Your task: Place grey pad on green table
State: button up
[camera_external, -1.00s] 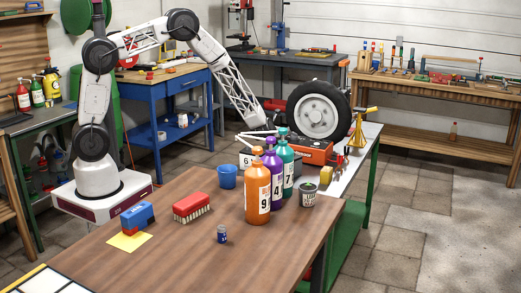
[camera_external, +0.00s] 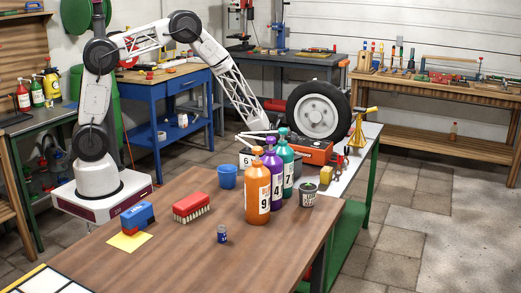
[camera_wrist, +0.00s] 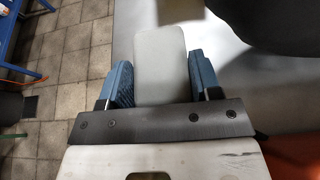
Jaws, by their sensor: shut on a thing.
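My gripper (camera_wrist: 162,82) is shut on the grey pad (camera_wrist: 160,45), a pale flat piece with rounded corners between the two blue fingers. In the external view my gripper (camera_external: 260,136) is low over the far left end of the green table, partly hidden behind the bottles, and the pad cannot be made out. The green table (camera_external: 369,132) has a pale grey top and green legs. Its top (camera_wrist: 228,70) also shows beneath and right of the pad in the wrist view. I cannot tell whether the pad touches it.
A wheel (camera_external: 318,110), a red-orange box (camera_external: 318,152), a yellow funnel (camera_external: 358,130) and a small yellow block (camera_external: 326,175) occupy the green table. Orange (camera_external: 257,190), purple (camera_external: 273,172) and teal (camera_external: 287,165) bottles stand on the brown table (camera_external: 180,250) in front.

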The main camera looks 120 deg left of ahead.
jog(key=shift+f, duration=0.1)
dwell(0.3)
jog(key=o, duration=1)
jog(key=shift+d, duration=0.1)
jog(key=v, duration=1.1)
jog(key=shift+d+r, duration=0.25)
jog(key=shift+d, duration=0.1)
